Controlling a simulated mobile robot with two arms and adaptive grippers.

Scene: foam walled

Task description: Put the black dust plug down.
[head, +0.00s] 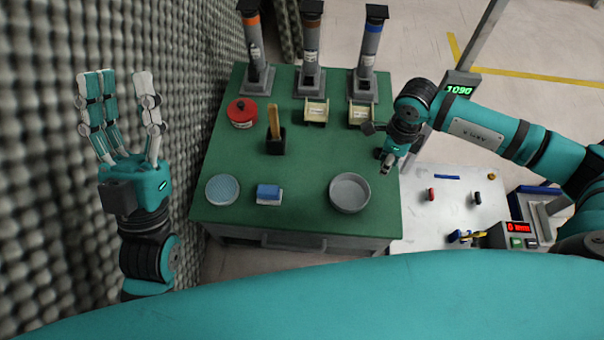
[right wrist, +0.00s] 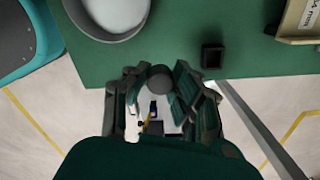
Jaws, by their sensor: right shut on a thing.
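The black dust plug (right wrist: 160,79) shows as a dark, rounded piece between the fingertips of my right gripper (right wrist: 160,90) in the right wrist view. My right gripper is shut on it. In the head view my right gripper (head: 387,165) hangs near the right edge of the green table (head: 310,148), and I cannot make out the plug there. In the right wrist view the plug lies in line with the table's edge, with a pale surface visible beyond the fingers. My left gripper (head: 120,92) is open and empty, fingers up, at the left beside the foam wall.
A small black square holder (right wrist: 213,56) stands near the table edge. A pale bench (head: 450,215) adjoins at right.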

